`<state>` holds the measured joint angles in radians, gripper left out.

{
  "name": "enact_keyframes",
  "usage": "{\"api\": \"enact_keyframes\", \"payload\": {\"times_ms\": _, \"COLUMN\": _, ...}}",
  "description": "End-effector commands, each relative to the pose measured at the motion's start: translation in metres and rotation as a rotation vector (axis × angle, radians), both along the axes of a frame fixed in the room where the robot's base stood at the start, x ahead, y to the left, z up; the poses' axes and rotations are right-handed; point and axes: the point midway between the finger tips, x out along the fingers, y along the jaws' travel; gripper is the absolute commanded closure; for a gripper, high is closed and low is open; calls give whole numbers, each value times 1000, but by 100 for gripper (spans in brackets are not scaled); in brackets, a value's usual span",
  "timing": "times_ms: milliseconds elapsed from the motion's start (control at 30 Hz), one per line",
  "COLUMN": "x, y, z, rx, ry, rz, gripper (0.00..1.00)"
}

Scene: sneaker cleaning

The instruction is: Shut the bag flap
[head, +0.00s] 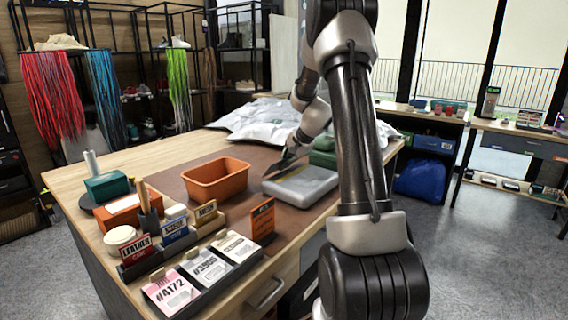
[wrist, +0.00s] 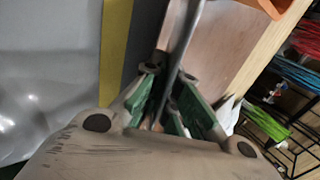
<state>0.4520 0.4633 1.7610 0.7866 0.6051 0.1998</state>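The grey bag (head: 305,188) lies on the brown mat of the workbench, right of the orange bin. Its smooth grey body (wrist: 50,75) fills the left of the wrist view, with a yellow strip (wrist: 116,45) along its edge. The bag flap (wrist: 184,38) shows as a thin grey band, nearly edge-on, standing up from the bag. My gripper (head: 287,158) is low over the bag's far left edge. In the wrist view my gripper (wrist: 170,76) has its green-padded fingers close on both sides of the flap. The exact contact is partly hidden.
The orange bin (head: 216,182) stands left of the bag. A green box (head: 323,158) is close behind it. White plastic packages (head: 262,116) cover the back of the bench. Cards, small signs and an orange sign (head: 262,219) line the front.

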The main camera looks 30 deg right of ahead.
Motion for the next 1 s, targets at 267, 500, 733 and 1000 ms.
{"api": "enact_keyframes", "payload": {"times_ms": 267, "x": -2, "y": 0, "z": -1, "rx": 17, "ry": -47, "rz": 0, "gripper": 100}}
{"api": "enact_keyframes", "payload": {"times_ms": 500, "x": -2, "y": 0, "z": -1, "rx": 19, "ry": -49, "rz": 0, "gripper": 100}}
{"api": "enact_keyframes", "payload": {"times_ms": 733, "x": -2, "y": 0, "z": -1, "rx": 19, "ry": -50, "rz": 1, "gripper": 83}}
{"api": "enact_keyframes", "payload": {"times_ms": 1000, "x": -2, "y": 0, "z": -2, "rx": 19, "ry": -48, "rz": 2, "gripper": 76}}
